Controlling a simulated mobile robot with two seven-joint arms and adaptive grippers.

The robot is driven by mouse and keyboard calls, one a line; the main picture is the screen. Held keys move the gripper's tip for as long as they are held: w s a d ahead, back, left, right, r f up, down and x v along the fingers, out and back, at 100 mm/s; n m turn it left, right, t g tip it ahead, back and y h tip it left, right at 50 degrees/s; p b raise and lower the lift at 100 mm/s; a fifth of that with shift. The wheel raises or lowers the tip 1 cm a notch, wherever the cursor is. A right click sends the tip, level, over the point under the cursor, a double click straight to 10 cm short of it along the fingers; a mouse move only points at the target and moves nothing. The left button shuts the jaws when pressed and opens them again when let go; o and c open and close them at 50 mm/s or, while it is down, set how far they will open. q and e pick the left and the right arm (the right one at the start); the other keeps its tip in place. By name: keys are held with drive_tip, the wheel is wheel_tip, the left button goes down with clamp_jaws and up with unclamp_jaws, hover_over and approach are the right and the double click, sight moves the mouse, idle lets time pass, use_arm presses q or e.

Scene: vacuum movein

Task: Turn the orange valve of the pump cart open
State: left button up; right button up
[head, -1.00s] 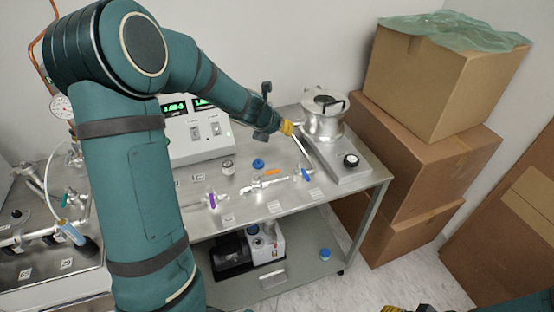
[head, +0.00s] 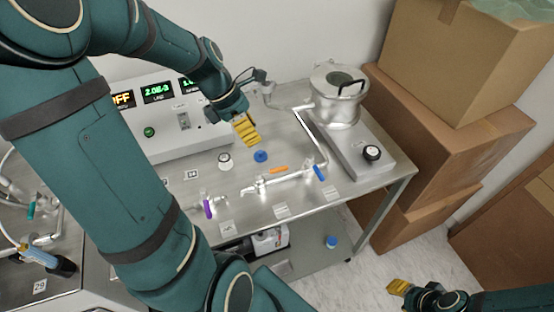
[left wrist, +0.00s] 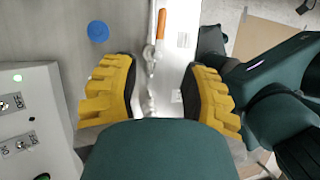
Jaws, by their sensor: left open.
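The orange valve handle (head: 278,170) lies flat along the metal pipework (head: 262,186) on the pump cart's top (head: 340,203). My left gripper (head: 246,132) hangs above the cart, up and left of the orange handle, apart from it. In the left wrist view, its two yellow fingers (left wrist: 160,95) are spread with nothing held between them. The orange handle (left wrist: 162,23) shows there beyond the fingertips, near the top. My right gripper (head: 398,287) is at the lower right, off the cart, and its opening is unclear.
A blue cap (head: 261,156) sits near the orange handle. A blue handle (head: 320,172) and a purple handle (head: 207,208) are on the same pipework. A metal chamber (head: 338,105) stands behind right, the display unit (head: 165,130) behind left. Cardboard boxes (head: 435,140) stand right of the cart.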

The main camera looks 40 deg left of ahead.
sight(272, 172)
use_arm(q)
drive_tip(key=b+x, duration=0.3)
drive_tip(key=x, duration=1)
drive_tip(key=shift+d+f+b, duration=0.25)
drive_tip(key=shift+f+b, duration=0.05)
drive_tip(key=shift+b, duration=0.05)
clamp_jaws()
